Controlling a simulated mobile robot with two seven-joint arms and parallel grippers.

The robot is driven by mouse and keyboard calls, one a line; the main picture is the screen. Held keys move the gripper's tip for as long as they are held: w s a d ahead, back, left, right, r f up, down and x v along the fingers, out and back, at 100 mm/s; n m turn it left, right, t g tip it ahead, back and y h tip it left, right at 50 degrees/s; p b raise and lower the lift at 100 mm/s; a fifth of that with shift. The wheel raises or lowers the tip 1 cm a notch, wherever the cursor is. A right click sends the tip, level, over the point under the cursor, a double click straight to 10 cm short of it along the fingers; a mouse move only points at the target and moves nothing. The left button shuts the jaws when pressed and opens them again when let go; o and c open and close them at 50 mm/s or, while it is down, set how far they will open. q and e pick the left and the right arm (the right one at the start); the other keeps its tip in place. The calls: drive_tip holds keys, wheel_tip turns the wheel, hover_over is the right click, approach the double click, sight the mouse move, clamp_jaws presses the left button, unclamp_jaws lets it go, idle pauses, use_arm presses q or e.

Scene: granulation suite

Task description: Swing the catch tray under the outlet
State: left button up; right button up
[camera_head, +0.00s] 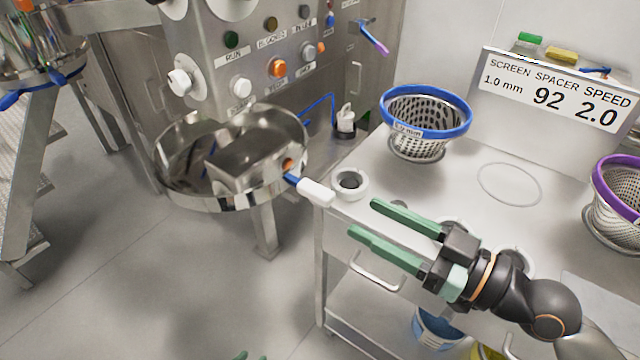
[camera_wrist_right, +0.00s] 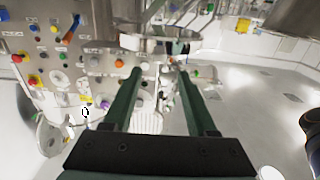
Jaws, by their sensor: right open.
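A rectangular steel tray (camera_head: 245,160), apparently the catch tray, shows over a round steel basin (camera_head: 170,195) below the control panel. A handle with a blue stem and white grip (camera_head: 316,192) points from its side toward the cart. An orange knob is by the handle's root. I cannot clearly make out the outlet. My right gripper (camera_head: 362,219) is open and empty, over the cart's front edge, right of and below the white grip, apart from it. It also shows in the wrist view (camera_wrist_right: 160,72). Only small green tips of my left gripper (camera_head: 250,356) show at the bottom edge.
The steel cart (camera_head: 440,190) holds a blue-rimmed basket (camera_head: 425,108), a purple-rimmed basket (camera_head: 622,195), a small ring (camera_head: 350,183) and a sign (camera_head: 555,92). The control panel (camera_head: 250,50) stands behind the basin. Floor (camera_head: 150,285) is clear at the front left.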

sight(332, 199)
drive_tip(key=p+x, duration=0.2)
drive_tip(key=x, duration=0.8)
drive_tip(key=shift+d, duration=0.1)
clamp_jaws()
idle(1.2)
